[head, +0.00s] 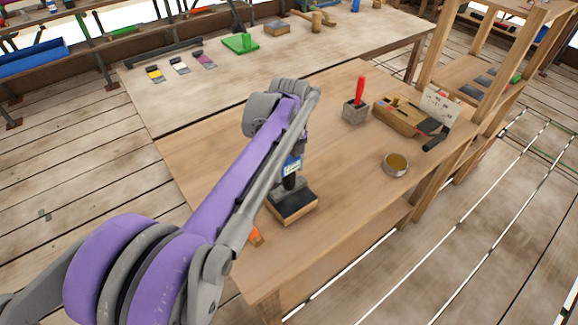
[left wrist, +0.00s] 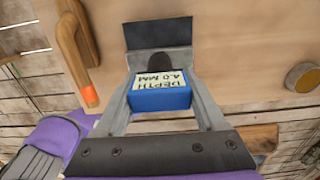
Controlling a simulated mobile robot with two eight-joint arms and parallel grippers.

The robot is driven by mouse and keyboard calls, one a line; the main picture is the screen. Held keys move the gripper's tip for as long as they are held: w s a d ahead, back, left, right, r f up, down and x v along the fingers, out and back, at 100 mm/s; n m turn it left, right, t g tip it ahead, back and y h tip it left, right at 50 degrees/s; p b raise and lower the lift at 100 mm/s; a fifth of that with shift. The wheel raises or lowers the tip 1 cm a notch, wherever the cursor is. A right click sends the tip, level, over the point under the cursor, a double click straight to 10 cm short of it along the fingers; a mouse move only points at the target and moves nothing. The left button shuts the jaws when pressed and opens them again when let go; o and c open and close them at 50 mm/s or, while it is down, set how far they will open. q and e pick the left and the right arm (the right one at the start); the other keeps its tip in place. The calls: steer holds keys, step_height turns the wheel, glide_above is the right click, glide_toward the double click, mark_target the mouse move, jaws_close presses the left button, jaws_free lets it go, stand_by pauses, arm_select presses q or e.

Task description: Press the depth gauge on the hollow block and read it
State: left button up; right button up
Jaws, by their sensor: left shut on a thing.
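The depth gauge (head: 291,165) is a blue body with a pale display and a dark stem below it. In the left wrist view the gauge (left wrist: 160,97) shows upside-down text that reads "DEPTH 4.0 MM". My left gripper (left wrist: 160,88) is shut on its blue body; in the head view this gripper (head: 293,158) is partly hidden by my arm. The hollow block (head: 298,213), wooden-sided with a dark and grey top, sits on the near table under the gauge. The stem appears to meet the block's top; the exact contact is hidden. My right gripper is not in view.
A round tin (head: 395,165), a grey stone holder (head: 355,113) with a red-handled tool and a wooden tray (head: 398,118) stand to the right. An orange-tipped wooden piece (left wrist: 75,45) lies beside the block. The table between block and tin is clear.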

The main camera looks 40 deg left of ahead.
mark_target(289, 159)
arm_select(q)
steer(key=shift+f+b, duration=0.5)
steer(key=shift+f, duration=0.55)
stand_by(1.2)
steer(key=shift+r+p, duration=1.85)
steer(key=shift+r, duration=0.7)
steer(key=shift+f, duration=0.2)
steer(key=shift+f+b, duration=1.3)
steer(key=shift+f, duration=0.9)
steer(key=o, duration=1.5)
